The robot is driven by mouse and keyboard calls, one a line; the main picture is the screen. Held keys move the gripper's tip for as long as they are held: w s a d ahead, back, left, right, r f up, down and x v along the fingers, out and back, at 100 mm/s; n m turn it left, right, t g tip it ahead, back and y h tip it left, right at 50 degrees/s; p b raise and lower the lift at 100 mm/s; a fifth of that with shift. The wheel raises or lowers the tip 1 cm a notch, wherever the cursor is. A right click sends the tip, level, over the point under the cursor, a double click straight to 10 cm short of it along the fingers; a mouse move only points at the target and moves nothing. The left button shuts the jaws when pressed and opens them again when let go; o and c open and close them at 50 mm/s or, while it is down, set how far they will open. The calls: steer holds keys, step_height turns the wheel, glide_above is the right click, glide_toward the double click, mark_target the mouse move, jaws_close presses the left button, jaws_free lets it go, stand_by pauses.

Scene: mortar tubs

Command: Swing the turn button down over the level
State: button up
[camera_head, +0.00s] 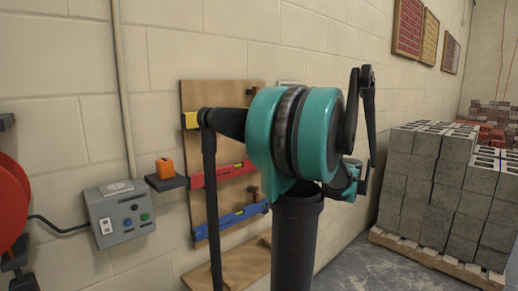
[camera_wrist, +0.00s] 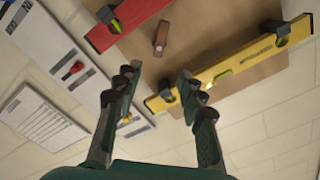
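A wooden board (camera_head: 190,95) on the wall carries a yellow level (camera_head: 190,120), a red level (camera_head: 222,173) and a blue level (camera_head: 230,221). My arm hides much of the yellow one. Small brown turn buttons show above the yellow level (camera_head: 250,90) and below the red level (camera_head: 253,193). In the wrist view, a brown turn button (camera_wrist: 160,38) sits between the red level (camera_wrist: 130,20) and the yellow level (camera_wrist: 235,70), apart from both. My gripper (camera_wrist: 157,82) is open and empty, its fingers below that button in the picture.
A grey switch box (camera_head: 120,212) and a small shelf with an orange item (camera_head: 165,168) are left of the board. Grey blocks (camera_head: 445,190) stand on a pallet at right. In the wrist view, pale panels (camera_wrist: 45,50) are at left.

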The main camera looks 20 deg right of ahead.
steer(key=x, duration=1.6)
steer(key=shift+w, duration=0.25)
steer(key=shift+a, duration=0.1)
steer(key=shift+c, duration=0.3)
jaws_close()
